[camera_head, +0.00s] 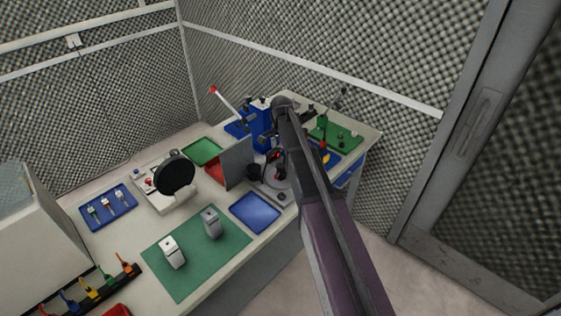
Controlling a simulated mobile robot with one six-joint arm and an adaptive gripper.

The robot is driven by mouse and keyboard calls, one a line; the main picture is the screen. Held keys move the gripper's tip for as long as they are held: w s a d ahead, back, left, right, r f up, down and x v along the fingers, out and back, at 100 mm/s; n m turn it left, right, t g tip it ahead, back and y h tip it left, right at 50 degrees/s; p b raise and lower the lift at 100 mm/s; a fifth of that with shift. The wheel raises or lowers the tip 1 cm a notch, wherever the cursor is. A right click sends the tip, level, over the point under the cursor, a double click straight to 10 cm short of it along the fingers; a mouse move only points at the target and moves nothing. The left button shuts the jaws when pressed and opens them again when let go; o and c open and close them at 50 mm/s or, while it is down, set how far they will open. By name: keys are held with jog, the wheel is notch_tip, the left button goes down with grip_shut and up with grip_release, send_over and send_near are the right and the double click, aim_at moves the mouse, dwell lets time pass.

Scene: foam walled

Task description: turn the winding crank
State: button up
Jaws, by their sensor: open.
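My arm reaches across the bench from the lower right, and its wrist bends down at the far end. My gripper (277,160) is small and dark here, open, and partly behind my own arm. It is over or beside a small device with a round grey disc (275,181) near the bench's front edge. I cannot tell whether it touches the device. No crank handle can be clearly made out; it may be hidden by my gripper and arm.
A blue press (261,126) with a red-knobbed lever (228,102) stands behind. A grey upright panel (237,162) is just left of my gripper. A blue tray (255,212) and a green mat (180,271) with two grey boxes lie in front. Padded walls close the back.

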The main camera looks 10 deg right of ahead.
aim_at(281, 165)
jog(key=r+n+p, duration=0.1)
jog(key=n, duration=0.3)
jog(key=r+n+p, duration=0.2)
jog(key=n, duration=0.2)
jog(key=w+r+n+p, duration=0.1)
jog(key=r+n, duration=0.1)
jog(key=n, duration=0.2)
jog(key=shift+n, duration=0.3)
notch_tip(281, 165, down, 14)
jog(key=b, duration=1.3)
jog(key=shift+r, duration=0.15)
jog(key=shift+s, duration=0.1)
jog(key=c, duration=1.1)
